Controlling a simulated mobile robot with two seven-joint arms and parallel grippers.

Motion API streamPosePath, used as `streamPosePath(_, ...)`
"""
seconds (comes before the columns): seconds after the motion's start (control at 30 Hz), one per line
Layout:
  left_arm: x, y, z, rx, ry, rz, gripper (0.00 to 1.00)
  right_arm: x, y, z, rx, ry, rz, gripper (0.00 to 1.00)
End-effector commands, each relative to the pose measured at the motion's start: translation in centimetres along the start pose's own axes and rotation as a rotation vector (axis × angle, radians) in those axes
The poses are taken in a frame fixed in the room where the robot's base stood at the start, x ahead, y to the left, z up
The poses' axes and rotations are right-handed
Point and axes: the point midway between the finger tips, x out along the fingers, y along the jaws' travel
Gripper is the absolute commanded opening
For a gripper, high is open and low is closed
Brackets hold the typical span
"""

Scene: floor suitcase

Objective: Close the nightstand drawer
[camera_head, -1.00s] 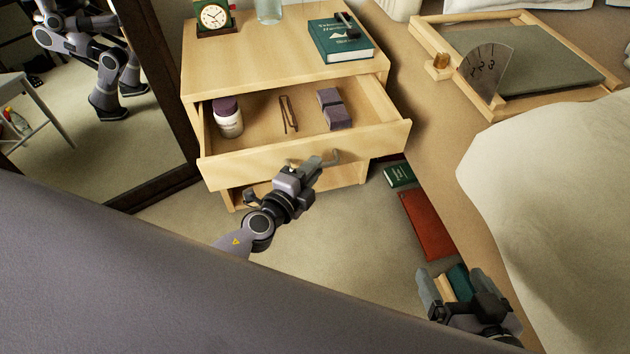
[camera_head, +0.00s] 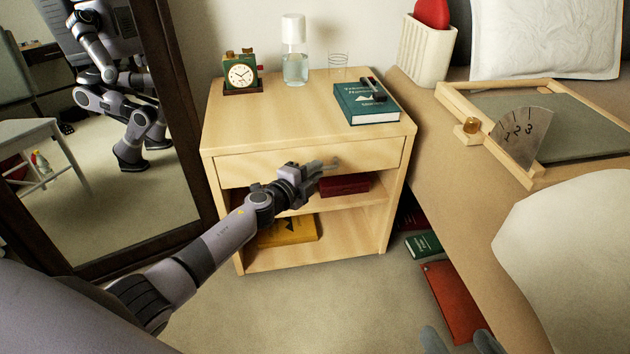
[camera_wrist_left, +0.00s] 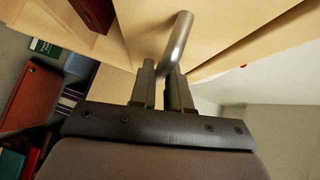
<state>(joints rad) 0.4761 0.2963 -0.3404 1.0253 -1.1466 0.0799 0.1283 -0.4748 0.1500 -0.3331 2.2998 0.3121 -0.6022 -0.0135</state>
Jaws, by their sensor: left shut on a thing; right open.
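The wooden nightstand (camera_head: 222,160) stands against the wall with its drawer (camera_head: 375,155) pushed in, the front about level with the cabinet frame. My left gripper (camera_head: 318,170) is at the drawer front, shut on the drawer's metal handle (camera_head: 331,163). In the left wrist view the handle (camera_wrist_left: 180,38) runs up from between the two fingers (camera_wrist_left: 162,82). My right gripper (camera_head: 462,343) shows only partly at the bottom edge of the head view, over the floor and away from the nightstand; its jaws are apart.
A clock (camera_head: 242,73), a bottle (camera_head: 295,60) and a green book (camera_head: 366,103) stand or lie on the nightstand top. A red book (camera_head: 343,185) and a yellow book (camera_head: 288,231) lie on its shelves. A mirror (camera_head: 150,190) stands left, the bed (camera_head: 455,150) right.

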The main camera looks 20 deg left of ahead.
Motion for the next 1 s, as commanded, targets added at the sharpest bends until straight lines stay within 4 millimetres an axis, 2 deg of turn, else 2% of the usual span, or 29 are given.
streamPosePath(0.43,0.3,-0.4,0.5,0.000,-0.010,-0.006,0.00,-0.1,0.1,0.0,-0.006,0.004,0.003,0.90)
streamPosePath(0.47,0.3,-0.4,0.6,0.000,-0.011,-0.006,0.20,-0.1,0.1,0.0,-0.006,0.004,0.003,0.90)
streamPosePath(0.5,0.3,-0.4,0.6,0.000,-0.010,-0.006,0.33,-0.1,0.1,0.0,-0.006,0.004,0.003,0.90)
streamPosePath(0.53,0.3,-0.4,0.5,0.000,-0.010,-0.005,0.38,-0.1,0.1,0.0,-0.006,0.004,0.003,0.90)
streamPosePath(0.87,0.1,-0.2,0.3,0.000,-0.004,-0.001,0.38,-0.1,0.1,-0.1,-0.006,0.004,0.004,0.90)
streamPosePath(1.0,-0.8,-0.3,0.3,0.001,-0.004,0.001,0.38,-0.3,-0.1,-0.6,-0.003,0.000,0.003,0.90)
